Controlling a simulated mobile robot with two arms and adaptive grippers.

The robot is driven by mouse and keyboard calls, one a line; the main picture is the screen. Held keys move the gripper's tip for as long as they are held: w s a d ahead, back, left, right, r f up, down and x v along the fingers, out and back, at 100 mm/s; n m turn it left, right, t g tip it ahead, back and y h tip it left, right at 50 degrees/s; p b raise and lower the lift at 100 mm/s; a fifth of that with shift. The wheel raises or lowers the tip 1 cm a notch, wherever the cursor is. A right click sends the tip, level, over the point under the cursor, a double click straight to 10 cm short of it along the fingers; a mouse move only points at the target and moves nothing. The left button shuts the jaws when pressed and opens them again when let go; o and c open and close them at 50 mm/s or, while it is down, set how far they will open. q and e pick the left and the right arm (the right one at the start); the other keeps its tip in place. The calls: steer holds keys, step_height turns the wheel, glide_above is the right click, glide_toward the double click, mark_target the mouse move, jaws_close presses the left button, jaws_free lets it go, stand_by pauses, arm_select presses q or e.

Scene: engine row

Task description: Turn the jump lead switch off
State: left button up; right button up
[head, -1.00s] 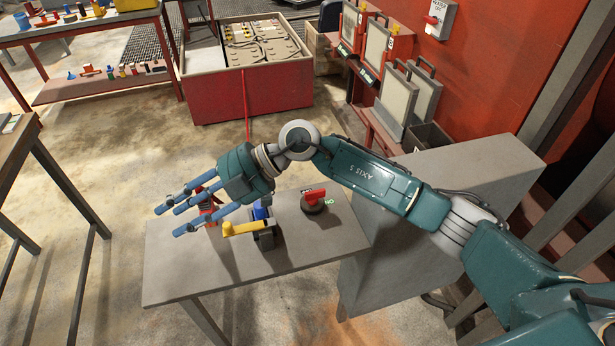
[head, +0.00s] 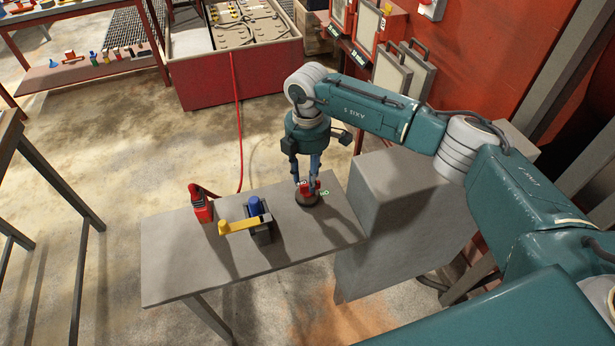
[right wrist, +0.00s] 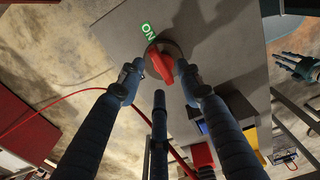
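The switch is a red knob (right wrist: 160,65) on a dark round base (head: 308,204), on the grey table. A green ON label (right wrist: 148,30) is beside it in the right wrist view, and the label also shows in the head view (head: 324,193). One end of the knob's bar points roughly toward ON. My right gripper (head: 306,182) points down over the switch. Its fingers are spread around the knob in the right wrist view (right wrist: 160,82), with gaps visible; it is open. My left gripper (right wrist: 302,68) is outside the head view; its fingers look spread in the right wrist view.
A red-handled thing (head: 201,205) and a blue-and-yellow device (head: 257,220) stand on the table (head: 180,265), left of the switch. A red cable (head: 239,130) runs from the red battery crate (head: 240,83) toward the table. A grey cabinet (head: 400,210) stands close on the right.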

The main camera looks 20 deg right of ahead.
steer(key=shift+f, duration=1.3)
jaws_close()
